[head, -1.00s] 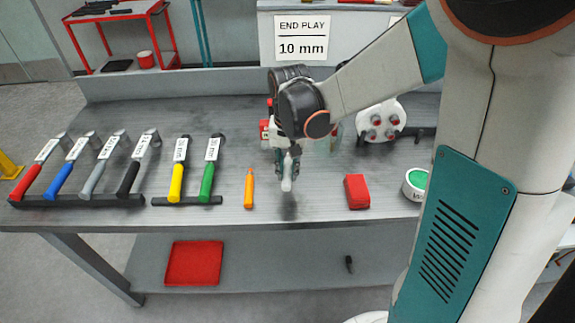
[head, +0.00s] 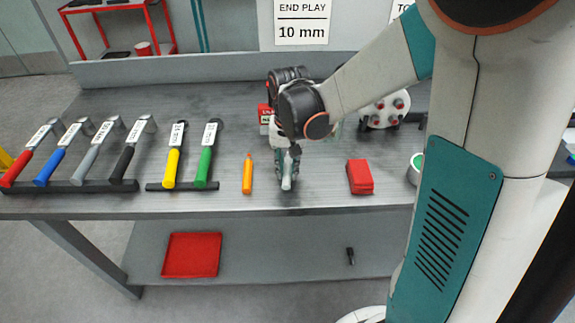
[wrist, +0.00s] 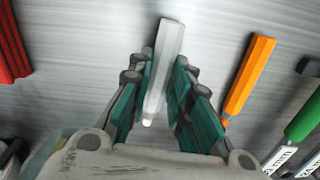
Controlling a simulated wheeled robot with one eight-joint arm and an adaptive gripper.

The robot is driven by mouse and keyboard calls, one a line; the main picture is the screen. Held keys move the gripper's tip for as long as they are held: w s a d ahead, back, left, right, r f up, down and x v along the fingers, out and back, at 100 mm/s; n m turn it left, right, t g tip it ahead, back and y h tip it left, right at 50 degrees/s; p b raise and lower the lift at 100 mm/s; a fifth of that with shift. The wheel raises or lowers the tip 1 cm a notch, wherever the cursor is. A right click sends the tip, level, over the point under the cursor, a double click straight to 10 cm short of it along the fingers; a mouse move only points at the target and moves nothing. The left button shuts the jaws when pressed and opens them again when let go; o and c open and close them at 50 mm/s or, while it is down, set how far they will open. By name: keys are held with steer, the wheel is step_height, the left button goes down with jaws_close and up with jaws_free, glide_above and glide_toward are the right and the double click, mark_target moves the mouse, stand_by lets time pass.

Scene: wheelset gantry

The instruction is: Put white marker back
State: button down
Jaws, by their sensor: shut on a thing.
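The white marker (head: 287,183) is held between the fingers of my gripper (head: 286,170), close above or touching the grey workbench top; I cannot tell which. In the wrist view the white marker (wrist: 163,65) runs lengthwise between the teal fingers of my gripper (wrist: 165,95), which are shut on it. Its far end points away from the palm. An orange marker (head: 247,174) lies on the bench just left of my gripper in the head view. It shows at the right in the wrist view (wrist: 249,77).
A red block (head: 360,177) lies right of my gripper. Several handled tools, including a green one (head: 206,160), rest on black racks at the left. A red box (head: 264,115) and a round white part with red knobs (head: 385,108) stand behind. A red tray (head: 192,254) is on the lower shelf.

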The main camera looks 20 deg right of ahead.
steer(key=shift+f+b, duration=0.4)
steer(key=shift+f, duration=0.15)
steer(key=c, duration=1.4)
jaws_free()
steer(key=shift+r, duration=0.15)
step_height(320, 180, up, 12)
steer(key=s+r+n+t, duration=0.1)
steer(key=s+n+t, duration=0.3)
steer(key=s, duration=1.1)
steer(key=t, duration=0.3)
steer(key=shift+r+n, duration=0.4)
